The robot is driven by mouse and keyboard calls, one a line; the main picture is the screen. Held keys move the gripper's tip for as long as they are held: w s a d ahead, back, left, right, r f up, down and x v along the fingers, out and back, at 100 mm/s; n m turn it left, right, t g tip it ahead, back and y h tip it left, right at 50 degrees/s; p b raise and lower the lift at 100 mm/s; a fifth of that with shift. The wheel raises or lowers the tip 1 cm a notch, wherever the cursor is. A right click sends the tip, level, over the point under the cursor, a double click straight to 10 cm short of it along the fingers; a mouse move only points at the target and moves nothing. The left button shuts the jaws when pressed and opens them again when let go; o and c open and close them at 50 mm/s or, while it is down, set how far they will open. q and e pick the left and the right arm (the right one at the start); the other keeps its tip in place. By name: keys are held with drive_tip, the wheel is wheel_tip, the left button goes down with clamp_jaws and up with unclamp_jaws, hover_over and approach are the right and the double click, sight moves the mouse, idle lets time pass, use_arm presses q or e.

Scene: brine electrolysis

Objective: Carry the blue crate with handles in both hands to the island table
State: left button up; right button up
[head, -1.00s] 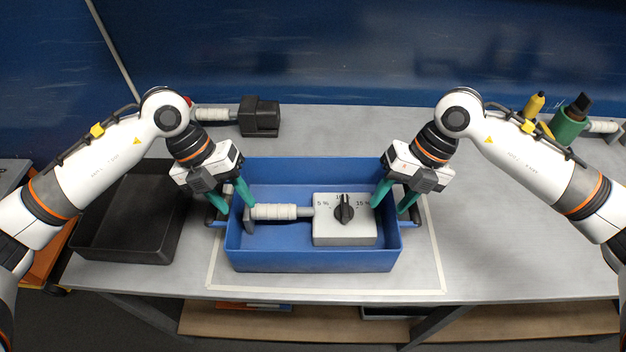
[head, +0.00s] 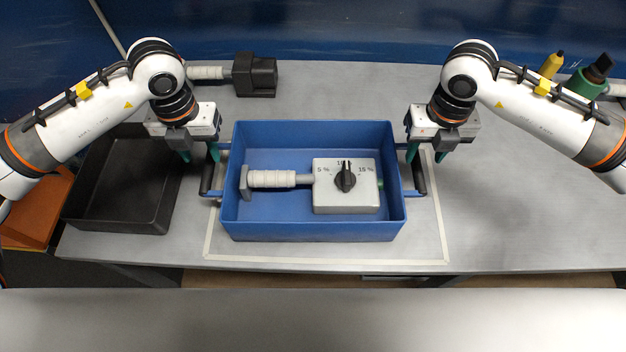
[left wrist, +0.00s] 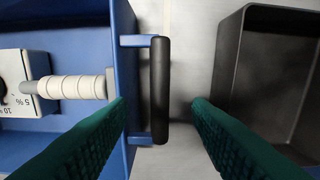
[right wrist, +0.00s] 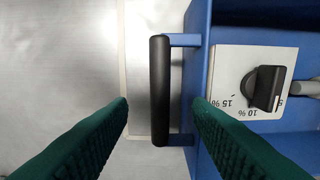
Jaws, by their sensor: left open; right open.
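The blue crate (head: 313,229) stands level on the grey table, inside a pale outline. It has a black-gripped handle at each end. My left gripper (head: 200,157) is open at the left handle (left wrist: 160,90), which appears between its green fingers in the left wrist view. My right gripper (head: 426,156) is open at the right handle (right wrist: 160,90), likewise between its fingers in the right wrist view. Neither gripper is closed on a handle. The crate holds a grey box with a black dial (head: 345,186) and a white-handled tool (head: 272,179).
A black tray (head: 120,222) stands left of the crate. A black-headed tool (head: 255,75) lies behind it. A green item (head: 588,84) and a yellow item (head: 551,65) stand at the back right. The table (head: 520,220) is clear right of the crate. A plain grey surface (head: 313,322) spans the bottom foreground.

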sight(207, 166)
use_arm(q)
wheel_tip(207, 166, down, 8)
drive_tip(key=shift+r, duration=0.2)
use_arm(e)
wheel_tip(207, 166, down, 8)
drive_tip(key=shift+r, duration=0.15)
use_arm(q)
clamp_jaws()
use_arm(e)
clamp_jaws()
drive_tip(key=shift+r, duration=0.1)
